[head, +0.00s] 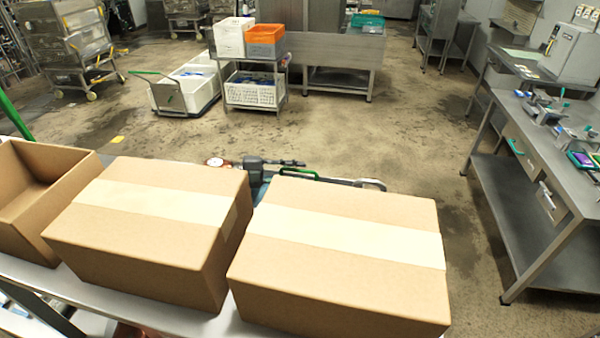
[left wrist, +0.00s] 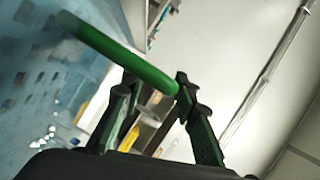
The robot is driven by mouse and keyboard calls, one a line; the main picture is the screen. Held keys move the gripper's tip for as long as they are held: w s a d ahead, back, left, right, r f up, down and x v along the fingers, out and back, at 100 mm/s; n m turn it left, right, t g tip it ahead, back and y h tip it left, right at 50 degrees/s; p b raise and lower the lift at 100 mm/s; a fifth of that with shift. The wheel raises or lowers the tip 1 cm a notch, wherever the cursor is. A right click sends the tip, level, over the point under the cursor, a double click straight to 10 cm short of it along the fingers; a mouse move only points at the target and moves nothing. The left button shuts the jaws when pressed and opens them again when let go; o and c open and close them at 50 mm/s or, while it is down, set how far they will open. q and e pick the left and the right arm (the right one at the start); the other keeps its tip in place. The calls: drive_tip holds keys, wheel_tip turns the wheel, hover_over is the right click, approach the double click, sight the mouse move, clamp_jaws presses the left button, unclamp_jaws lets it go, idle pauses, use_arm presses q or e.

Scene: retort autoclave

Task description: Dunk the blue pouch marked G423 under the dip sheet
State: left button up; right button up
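I cannot make out the blue pouch marked G423 or the dip sheet in either view. In the left wrist view my left gripper (left wrist: 156,82) has its two dark fingers apart, with background showing between them. A green bar (left wrist: 115,50) slants in from the upper left, crosses the left finger, and ends beside the right fingertip. I cannot tell whether it touches the fingers. A blurred bluish surface with darker patches (left wrist: 45,80) fills the left of that view. Neither gripper can be made out clearly in the head view.
Two closed cardboard boxes (head: 150,225) (head: 340,265) and an open one (head: 35,195) stand close in front. A steel bench (head: 545,170) with small tools is at right. A cart (head: 255,75) carries white and orange bins.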

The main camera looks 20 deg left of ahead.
use_arm(q)
drive_tip(key=v, duration=1)
drive_tip(key=shift+s+a, duration=0.2)
drive_tip(key=shift+a, duration=0.1)
drive_tip(key=x, duration=1.2)
drive_tip(key=shift+d, duration=0.1)
drive_tip(key=shift+r, duration=0.3)
